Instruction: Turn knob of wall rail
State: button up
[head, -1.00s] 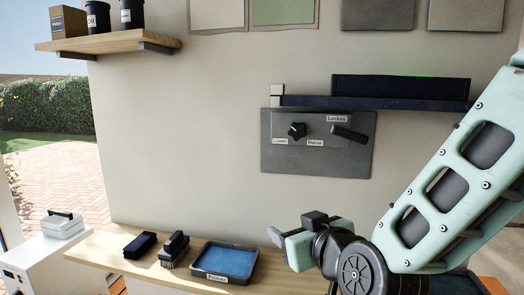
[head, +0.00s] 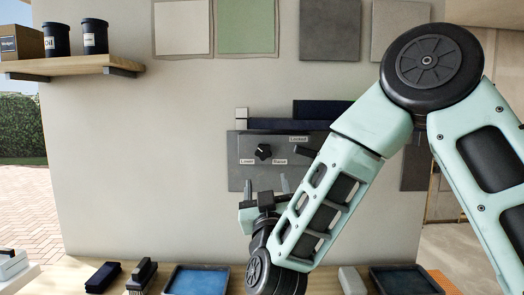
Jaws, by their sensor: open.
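The wall rail (head: 271,124) is a dark blue bar on the wall, partly hidden by my arm. Below it is a grey panel (head: 240,177) with a black knob (head: 263,152) between labels reading "Lower" and "Raise". A black lever (head: 304,152) beside a "Locked" label is partly covered by my arm. My gripper (head: 271,189) is just below the knob, in front of the panel's lower part, with its fingers pointing up. It is open and empty, and apart from the knob in the picture.
A wooden bench (head: 65,283) below holds a dark blue block (head: 103,277), a brush (head: 141,276) and a blue-filled tray (head: 168,284). A shelf (head: 70,67) with a box and black pots is at upper left. The wall left of the panel is clear.

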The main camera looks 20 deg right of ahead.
aim_at(263, 153)
jog(key=p+x, duration=0.5)
jog(key=x, duration=0.7)
jog(key=c, duration=1)
jog(key=shift+o, duration=0.2)
jog(key=shift+f+n+b, duration=0.1)
jog(key=shift+n+b, duration=0.2)
